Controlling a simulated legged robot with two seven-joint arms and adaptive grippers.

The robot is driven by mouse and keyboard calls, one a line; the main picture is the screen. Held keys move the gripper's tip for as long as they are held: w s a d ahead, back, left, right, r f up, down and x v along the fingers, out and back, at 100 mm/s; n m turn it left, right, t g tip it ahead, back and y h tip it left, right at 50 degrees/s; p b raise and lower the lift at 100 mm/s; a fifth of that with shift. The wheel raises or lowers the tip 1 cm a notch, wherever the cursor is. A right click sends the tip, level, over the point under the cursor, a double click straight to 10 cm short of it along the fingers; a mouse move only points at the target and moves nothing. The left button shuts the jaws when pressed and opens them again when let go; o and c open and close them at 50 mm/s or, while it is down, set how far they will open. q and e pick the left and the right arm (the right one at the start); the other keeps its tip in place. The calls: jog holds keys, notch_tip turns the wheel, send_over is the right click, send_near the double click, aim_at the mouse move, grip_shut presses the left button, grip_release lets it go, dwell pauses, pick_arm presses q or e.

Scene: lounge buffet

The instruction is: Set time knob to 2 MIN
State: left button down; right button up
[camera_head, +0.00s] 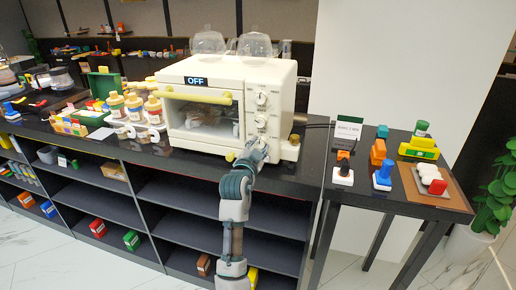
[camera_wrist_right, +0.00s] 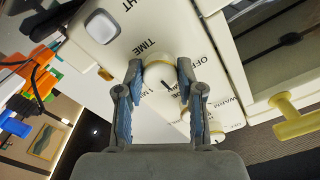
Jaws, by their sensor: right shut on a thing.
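The cream toaster oven (camera_head: 212,132) stands on the dark counter, its display (camera_head: 196,80) reading OFF. A column of knobs runs down its right side. In the right wrist view, the time knob (camera_wrist_right: 160,74) is round and cream with a black pointer mark, beside the printed word TIME. My right gripper (camera_wrist_right: 157,80) is closed on it, one finger on each side; in the head view the gripper (camera_head: 254,150) covers the lower panel. The minute labels are partly hidden by the knob and fingers, so I cannot read its setting. My left gripper is not in view.
A yellow handle (camera_head: 196,96) spans the oven door. Glass covers (camera_head: 208,42) sit on top of the oven. Bottles (camera_head: 134,106) and boxes stand left on the counter. A side table (camera_head: 400,195) with small colored items stands at the right.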

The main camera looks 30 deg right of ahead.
jog(key=shift+w+f, duration=0.1)
jog(key=shift+f, duration=0.25)
jog(key=o, duration=1.2)
jog(key=shift+c, duration=0.2)
jog(key=shift+w, duration=0.15)
jog(key=shift+s+r, duration=0.2)
jog(key=v, duration=1.1)
jog(key=shift+s+a, duration=0.15)
jog(key=shift+a, duration=0.2)
jog(key=shift+f, duration=0.15)
